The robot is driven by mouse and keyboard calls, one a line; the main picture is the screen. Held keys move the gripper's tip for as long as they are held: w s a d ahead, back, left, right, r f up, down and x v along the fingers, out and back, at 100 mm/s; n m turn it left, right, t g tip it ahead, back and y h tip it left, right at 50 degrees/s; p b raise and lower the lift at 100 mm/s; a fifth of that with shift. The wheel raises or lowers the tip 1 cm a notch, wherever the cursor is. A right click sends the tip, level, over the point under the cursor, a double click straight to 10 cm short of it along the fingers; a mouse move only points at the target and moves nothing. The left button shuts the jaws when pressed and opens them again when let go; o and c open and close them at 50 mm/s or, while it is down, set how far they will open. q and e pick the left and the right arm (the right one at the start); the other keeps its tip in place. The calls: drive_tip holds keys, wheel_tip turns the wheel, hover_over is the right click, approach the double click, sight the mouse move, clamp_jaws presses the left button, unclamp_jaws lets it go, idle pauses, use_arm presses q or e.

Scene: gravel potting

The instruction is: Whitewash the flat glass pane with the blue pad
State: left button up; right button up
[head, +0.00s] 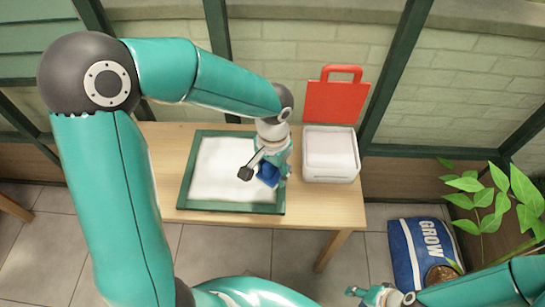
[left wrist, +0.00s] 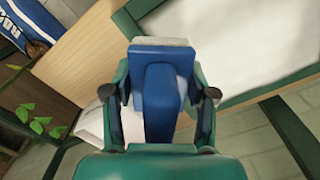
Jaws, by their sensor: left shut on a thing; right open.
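The flat glass pane (head: 225,168) lies on the wooden table in a dark green frame (head: 232,207). Its surface looks white across nearly all that shows; part of its right side is hidden by my arm. My left gripper (head: 268,167) is over the right part of the pane, shut on the blue pad (head: 268,175). In the left wrist view the blue pad (left wrist: 160,100) sits between both fingers, with a pale face at its far end. I cannot tell whether the pad touches the pane. My right gripper (head: 375,295) is open and empty, low at the bottom right, away from the table.
A white container (head: 330,174) stands on the table right of the frame, with a red handled board (head: 337,100) behind it. A blue GROW bag (head: 405,250) and a leafy plant (head: 490,200) are on the right. The table's front right corner is bare.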

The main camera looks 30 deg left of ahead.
use_arm(q)
drive_tip(key=shift+r+p, duration=0.55)
drive_tip(key=shift+r, duration=0.5)
